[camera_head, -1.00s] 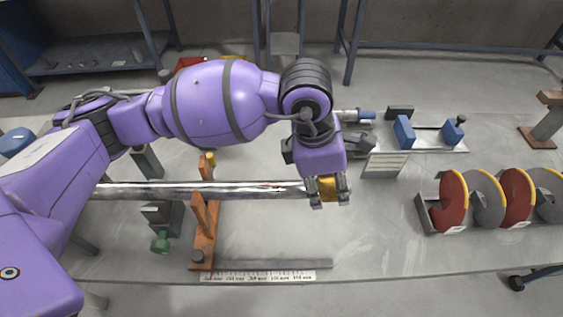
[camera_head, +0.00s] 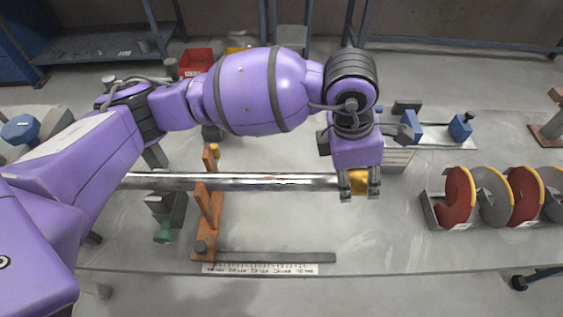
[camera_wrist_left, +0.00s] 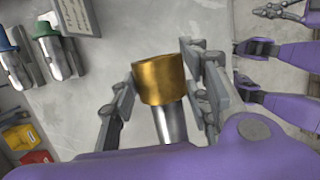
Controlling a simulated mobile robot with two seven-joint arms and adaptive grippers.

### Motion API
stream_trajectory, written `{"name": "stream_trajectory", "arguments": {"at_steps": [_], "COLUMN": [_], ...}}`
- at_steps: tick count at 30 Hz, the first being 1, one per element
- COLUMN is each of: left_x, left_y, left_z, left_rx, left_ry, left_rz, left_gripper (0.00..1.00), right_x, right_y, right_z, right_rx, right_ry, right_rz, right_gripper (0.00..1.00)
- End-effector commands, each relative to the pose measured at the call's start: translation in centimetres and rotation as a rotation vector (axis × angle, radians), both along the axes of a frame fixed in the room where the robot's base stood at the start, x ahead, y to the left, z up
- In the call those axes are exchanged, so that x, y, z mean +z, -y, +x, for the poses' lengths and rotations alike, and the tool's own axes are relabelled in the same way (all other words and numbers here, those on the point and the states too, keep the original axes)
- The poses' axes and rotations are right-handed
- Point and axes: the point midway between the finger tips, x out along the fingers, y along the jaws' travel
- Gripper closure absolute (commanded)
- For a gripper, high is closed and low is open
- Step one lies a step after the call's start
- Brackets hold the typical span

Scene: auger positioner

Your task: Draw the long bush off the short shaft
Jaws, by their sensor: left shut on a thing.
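The long bush is a gold ring (camera_head: 360,183) at the right end of the silver shaft (camera_head: 270,182). My left gripper (camera_head: 360,192) is shut on the bush, with one finger on each side. In the left wrist view the bush (camera_wrist_left: 160,80) sits between the fingers, and the shaft (camera_wrist_left: 171,122) runs into its lower end. The bush hides the shaft's end, so I cannot tell how far the shaft reaches inside. A grey jaw-like part at the upper right of the wrist view (camera_wrist_left: 280,10) looks like my right gripper, cut by the frame edge.
An orange stand (camera_head: 208,205) is beside the shaft. A flat bar and a printed scale (camera_head: 265,268) lie near the table's front edge. Red and grey auger discs (camera_head: 459,197) stand at the right. Blue blocks (camera_head: 411,135) stand behind.

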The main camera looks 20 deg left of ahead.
Motion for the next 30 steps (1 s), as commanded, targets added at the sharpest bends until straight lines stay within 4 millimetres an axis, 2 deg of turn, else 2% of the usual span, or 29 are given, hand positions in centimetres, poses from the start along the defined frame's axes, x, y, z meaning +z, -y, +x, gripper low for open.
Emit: {"name": "stream_trajectory", "arguments": {"at_steps": [15,24,30], "left_x": [0.0,0.1,0.1], "left_y": [2.5,3.8,4.0], "left_z": [0.7,1.1,1.2], "left_rx": [-0.001,-0.001,0.000], "left_ry": [0.001,0.002,0.002], "left_rz": [-0.002,-0.002,0.000], "left_gripper": [0.83,0.83,0.83], "right_x": [-0.6,-0.8,-0.7], "right_y": [0.2,0.1,0.1], "right_z": [-1.2,-1.3,-0.8], "right_rx": [-0.004,-0.004,-0.002], "right_ry": [-0.021,-0.023,-0.016], "right_rz": [-0.002,-0.002,-0.001], "right_gripper": [1.00,1.00,1.00]}}
